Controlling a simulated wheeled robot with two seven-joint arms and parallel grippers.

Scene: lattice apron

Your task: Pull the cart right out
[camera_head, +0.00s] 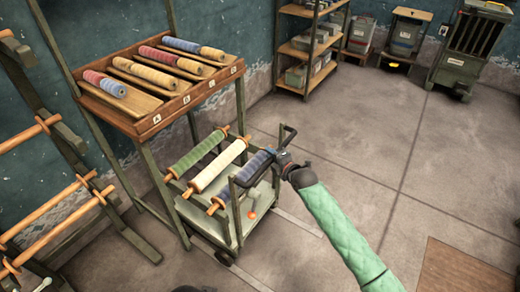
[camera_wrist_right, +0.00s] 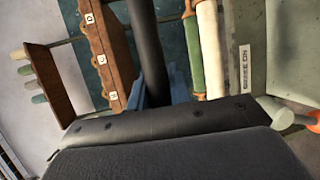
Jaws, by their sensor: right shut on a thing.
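The cart (camera_head: 210,229) is a pale green-grey trolley carrying green, cream and blue rolls. It stands at the wooden sample rack (camera_head: 135,125), its handle end out past the rack's front legs; how far it reaches underneath is partly hidden. My left gripper is not clearly seen.
A peg rack (camera_head: 60,150) with wooden rods stands left. Shelves with grey bins (camera_head: 305,45) and a green cabinet (camera_head: 470,50) line the back wall. A brown mat (camera_head: 465,268) lies at lower right. The concrete floor right of the cart is open.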

